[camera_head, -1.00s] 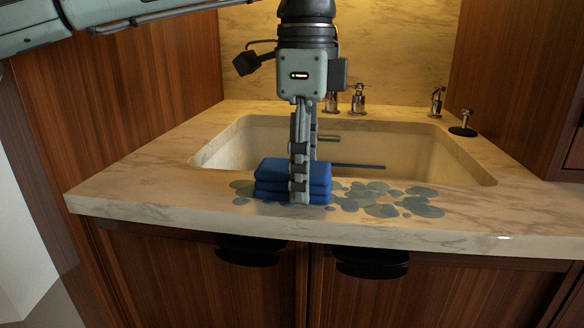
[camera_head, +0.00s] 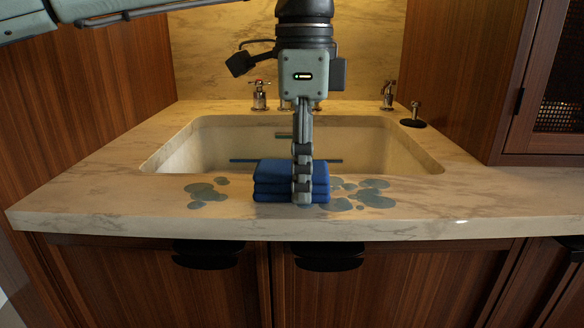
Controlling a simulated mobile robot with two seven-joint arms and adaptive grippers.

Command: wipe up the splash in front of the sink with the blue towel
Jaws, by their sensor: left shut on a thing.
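The blue towel (camera_head: 272,181) is folded into a thick stack and rests on the counter strip in front of the sink. My left gripper (camera_head: 302,197) points down and is shut on the towel near its right end. The splash (camera_head: 372,198) shows as bluish round patches on the counter. Some patches lie to the right of the towel, and a smaller group (camera_head: 203,192) lies to its left. The towel and gripper hide the counter between the two groups. The sink (camera_head: 210,150) is just behind the towel. My right gripper is out of view.
Metal taps (camera_head: 260,96) stand behind the sink, with a black-based fitting (camera_head: 413,116) at the back right. The counter's front edge (camera_head: 140,227) is close to the towel. Dark handles (camera_head: 207,253) stick out below. The counter (camera_head: 500,195) is clear at the right.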

